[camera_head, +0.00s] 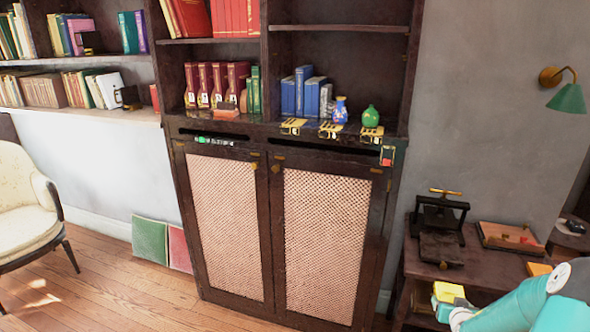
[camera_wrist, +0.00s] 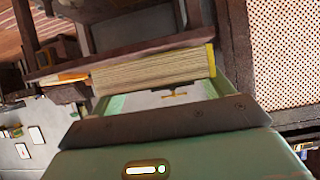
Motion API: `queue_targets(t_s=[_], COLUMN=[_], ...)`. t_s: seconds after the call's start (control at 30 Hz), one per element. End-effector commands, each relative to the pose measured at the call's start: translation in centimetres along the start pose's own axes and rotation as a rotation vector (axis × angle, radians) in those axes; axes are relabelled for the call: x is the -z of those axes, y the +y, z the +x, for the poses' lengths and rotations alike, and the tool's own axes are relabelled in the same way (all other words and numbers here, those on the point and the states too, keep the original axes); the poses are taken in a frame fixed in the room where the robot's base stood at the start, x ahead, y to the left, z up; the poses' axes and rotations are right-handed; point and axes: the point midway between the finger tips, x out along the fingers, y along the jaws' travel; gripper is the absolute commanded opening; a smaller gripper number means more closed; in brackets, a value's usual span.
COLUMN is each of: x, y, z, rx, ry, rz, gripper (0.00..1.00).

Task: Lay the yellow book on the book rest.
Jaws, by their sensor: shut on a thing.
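The yellow book (camera_head: 449,290) is at the lower right of the head view, in front of the low dark table. In the wrist view its pale page block (camera_wrist: 150,73) and a strip of yellow cover lie across the jaws. My gripper (camera_head: 457,308) is shut on the book and holds it clear of the tabletop; it also shows in the wrist view (camera_wrist: 165,92). A wooden tray-like piece with a red patch (camera_head: 510,237) lies on the table; I cannot tell whether it is the book rest. My gripper is in front of it and lower in the picture.
A black press (camera_head: 439,227) stands on the dark table (camera_head: 480,268). An orange item (camera_head: 538,268) is near its front edge. A tall cabinet (camera_head: 265,140) with books and small vases stands left of it. A green wall lamp (camera_head: 567,98) hangs above. Open floor (camera_head: 110,285) lies left.

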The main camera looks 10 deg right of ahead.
Motion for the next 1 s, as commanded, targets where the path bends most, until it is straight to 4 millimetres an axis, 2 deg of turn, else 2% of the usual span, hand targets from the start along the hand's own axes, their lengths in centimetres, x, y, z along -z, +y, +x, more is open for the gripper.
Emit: queue_targets(t_s=[0.07,0.17,0.3,0.47,0.6,0.7,0.83,0.9,1.0], x=[0.0,-0.3,-1.1,-2.7,-4.7,-6.2,-8.1,-9.0,-9.7], y=[-1.4,-4.7,-11.6,-19.9,-26.9,-31.4,-36.0,-37.6,-39.1], z=[0.1,0.1,-0.3,-1.9,-4.3,-6.4,-9.2,-10.4,-11.6], rx=[0.016,0.050,0.123,0.210,0.285,0.335,0.389,0.410,0.427], ry=[0.001,0.002,0.004,0.005,0.002,0.002,0.000,0.000,0.001], rz=[-0.006,-0.018,-0.046,-0.085,-0.127,-0.158,-0.198,-0.215,-0.231], gripper=[0.54,0.54,0.54,0.54,0.54,0.54,0.54,0.54,0.54])
